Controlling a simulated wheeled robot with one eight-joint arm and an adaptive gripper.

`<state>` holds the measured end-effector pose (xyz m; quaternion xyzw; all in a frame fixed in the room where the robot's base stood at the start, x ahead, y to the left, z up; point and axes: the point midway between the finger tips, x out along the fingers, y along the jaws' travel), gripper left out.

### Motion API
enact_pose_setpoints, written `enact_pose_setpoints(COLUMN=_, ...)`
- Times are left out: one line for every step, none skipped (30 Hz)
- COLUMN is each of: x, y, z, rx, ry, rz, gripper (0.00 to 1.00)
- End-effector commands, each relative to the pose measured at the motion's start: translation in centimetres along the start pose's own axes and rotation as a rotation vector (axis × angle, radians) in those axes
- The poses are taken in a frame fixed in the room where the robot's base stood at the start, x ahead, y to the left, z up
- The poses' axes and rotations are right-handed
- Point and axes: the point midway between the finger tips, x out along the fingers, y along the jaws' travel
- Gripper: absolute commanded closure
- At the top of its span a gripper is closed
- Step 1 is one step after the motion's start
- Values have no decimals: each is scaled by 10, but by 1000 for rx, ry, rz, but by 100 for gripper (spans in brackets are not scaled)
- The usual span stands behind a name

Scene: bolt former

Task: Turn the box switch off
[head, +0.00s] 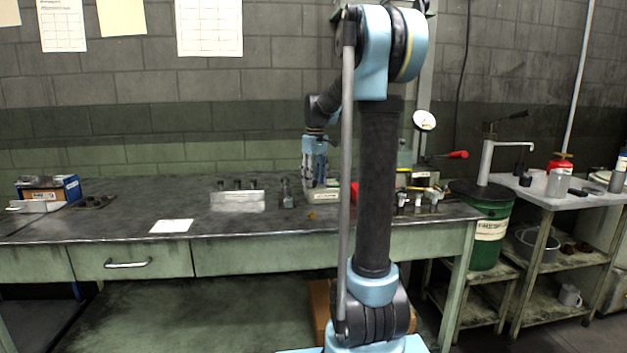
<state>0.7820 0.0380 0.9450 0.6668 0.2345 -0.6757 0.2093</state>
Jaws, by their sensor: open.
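My gripper (314,178) is open and points down over the workbench, to the left of my arm's upright link. A low pale box (322,196) sits on the bench just under or behind the fingertips; whether they touch it I cannot tell. A small red part (354,191) shows at the edge of my arm, which hides what is behind it. I cannot make out clearly which thing is the box switch, or its position.
The workbench (120,215) carries a rack (237,201) with dark pieces, a white card (171,226) and a blue box (66,187) at left. A red-handled lever (457,155) and small fittings stand right of my arm. A green drum (488,238) stands beyond.

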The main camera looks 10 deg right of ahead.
Motion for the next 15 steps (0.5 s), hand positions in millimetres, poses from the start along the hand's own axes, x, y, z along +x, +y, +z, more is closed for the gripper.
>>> enact_pose_setpoints(x=0, y=0, z=0, rx=0, ry=0, rz=0, gripper=56)
enact_pose_setpoints(x=0, y=0, z=0, rx=0, ry=0, rz=0, gripper=60)
enact_pose_setpoints(x=0, y=0, z=0, rx=0, ry=0, rz=0, gripper=69)
enact_pose_setpoints(x=0, y=0, z=0, rx=0, ry=0, rz=0, gripper=76)
enact_pose_setpoints(x=0, y=0, z=0, rx=0, ry=0, rz=0, gripper=83)
enact_pose_setpoints(x=0, y=0, z=0, rx=0, ry=0, rz=0, gripper=92)
enact_pose_setpoints(x=0, y=0, z=0, rx=0, ry=0, rz=0, gripper=99)
enact_pose_setpoints(x=0, y=0, z=0, rx=0, ry=0, rz=0, gripper=100)
enact_pose_setpoints(x=0, y=0, z=0, rx=0, ry=0, rz=0, gripper=100)
enact_pose_setpoints(x=0, y=0, z=0, rx=0, ry=0, rz=0, gripper=100)
enact_pose_setpoints(x=0, y=0, z=0, rx=0, ry=0, rz=0, gripper=100)
enact_pose_setpoints(x=0, y=0, z=0, rx=1, ry=0, rz=0, gripper=100)
enact_pose_setpoints(x=0, y=0, z=0, rx=2, ry=0, rz=0, gripper=100)
enact_pose_setpoints(x=0, y=0, z=0, rx=4, ry=0, rz=0, gripper=100)
enact_pose_setpoints(x=0, y=0, z=0, rx=9, ry=0, rz=1, gripper=100)
